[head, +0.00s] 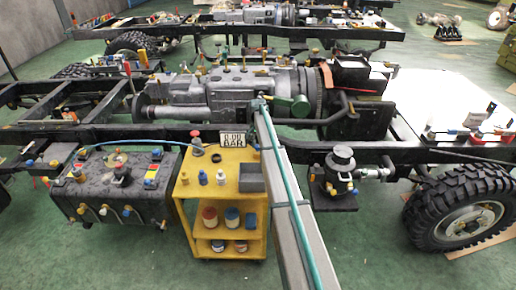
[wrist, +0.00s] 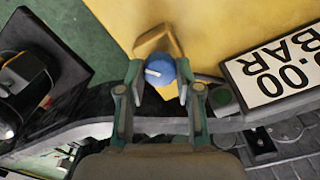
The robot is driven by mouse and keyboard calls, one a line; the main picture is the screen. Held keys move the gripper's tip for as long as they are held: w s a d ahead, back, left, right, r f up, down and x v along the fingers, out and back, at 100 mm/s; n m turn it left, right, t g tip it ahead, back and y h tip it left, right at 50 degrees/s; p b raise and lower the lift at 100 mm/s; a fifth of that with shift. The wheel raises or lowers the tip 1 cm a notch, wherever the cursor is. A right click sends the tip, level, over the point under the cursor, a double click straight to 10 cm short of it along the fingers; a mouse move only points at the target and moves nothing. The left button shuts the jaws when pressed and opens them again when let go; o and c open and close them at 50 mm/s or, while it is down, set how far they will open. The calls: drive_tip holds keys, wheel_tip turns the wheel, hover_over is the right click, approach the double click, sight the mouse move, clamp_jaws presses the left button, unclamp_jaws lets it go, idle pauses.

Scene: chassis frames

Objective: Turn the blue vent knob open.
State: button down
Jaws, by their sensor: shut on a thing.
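The blue vent knob (wrist: 160,69) is near the middle of the wrist view, with a short white mark on its face pointing to the picture's left. It sits in front of a yellow-tan fitting (wrist: 156,40). My gripper (wrist: 161,80) has one green-grey finger on each side of the knob and is shut on it. The display reading 0.00 BAR (wrist: 280,68) is right of the knob and looks upside down there. In the head view the display (head: 236,138) stands above the yellow cart; I cannot make out the knob there, close to my arm.
A dark tank (head: 115,190) is at left, a tyre (head: 462,208) at right. A red knob (head: 196,134) is left of the display.

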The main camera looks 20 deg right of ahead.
sight(258, 146)
drive_tip(key=n+b, duration=0.2)
drive_tip(key=n, duration=0.3)
drive_tip(key=shift+n, duration=0.3)
drive_tip(key=n+b, duration=0.1)
drive_tip(key=n, duration=0.3)
drive_tip(key=shift+n, duration=0.4)
drive_tip(key=shift+n+b, duration=0.3)
drive_tip(key=c, duration=0.8)
unclamp_jaws()
drive_tip(key=shift+o, duration=0.2)
drive_tip(key=shift+r, duration=0.1)
wheel_tip(258, 146, up, 12)
